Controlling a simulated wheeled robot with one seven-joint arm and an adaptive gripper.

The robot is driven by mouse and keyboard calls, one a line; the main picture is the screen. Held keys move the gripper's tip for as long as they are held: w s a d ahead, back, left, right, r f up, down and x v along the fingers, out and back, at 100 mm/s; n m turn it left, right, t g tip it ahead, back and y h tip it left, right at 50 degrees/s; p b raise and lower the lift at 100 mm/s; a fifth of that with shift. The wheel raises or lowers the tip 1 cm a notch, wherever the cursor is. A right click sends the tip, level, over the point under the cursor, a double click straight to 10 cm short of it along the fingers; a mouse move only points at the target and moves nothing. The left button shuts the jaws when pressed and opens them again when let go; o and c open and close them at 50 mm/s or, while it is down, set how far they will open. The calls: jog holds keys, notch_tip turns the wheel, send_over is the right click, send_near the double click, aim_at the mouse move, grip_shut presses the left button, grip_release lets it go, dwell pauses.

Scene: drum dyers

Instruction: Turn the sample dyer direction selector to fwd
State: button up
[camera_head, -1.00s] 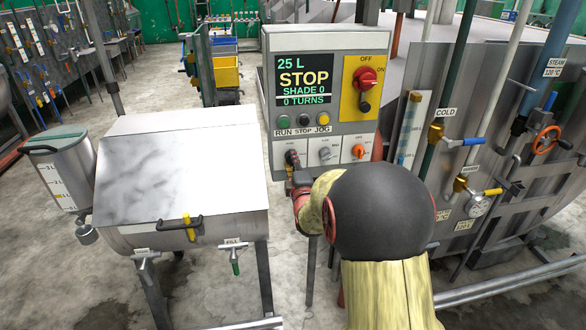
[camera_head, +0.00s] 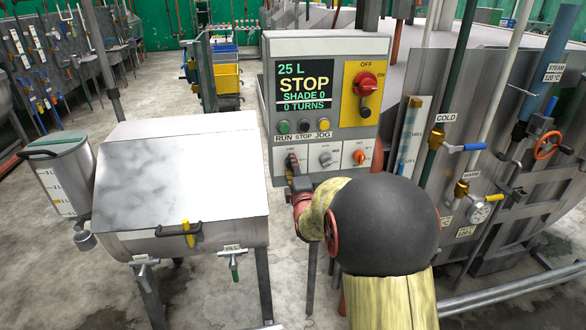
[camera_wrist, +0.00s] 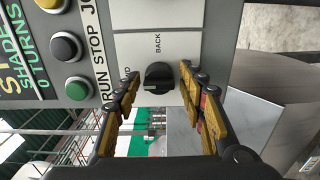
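The sample dyer direction selector is a black knob (camera_wrist: 159,78) on a white plate in the wrist view. "BACK" reads beside it, and another label is mostly hidden by a finger, with only its end showing. Which way the knob points is hard to tell. My gripper (camera_wrist: 160,73) is open, with one yellow-padded finger on each side of the knob. The fingertips are close to the plate; I cannot tell whether they touch the knob. In the head view the selector (camera_head: 291,161) is the leftmost of the lower row, just above my gripper (camera_head: 298,184).
The control panel (camera_head: 266,95) shows "STOP" and "0 TURNS". A grey selector (camera_head: 325,159) and an orange one (camera_head: 360,157) sit to the right. Above are push buttons (camera_head: 303,126) and a red OFF/ON switch (camera_head: 365,84). The metal dyer box (camera_head: 180,170) stands left, pipes right.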

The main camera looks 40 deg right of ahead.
jog(key=shift+o, duration=0.4)
jog(key=shift+s, duration=0.1)
jog(key=v, duration=1.2)
jog(key=shift+d, duration=0.1)
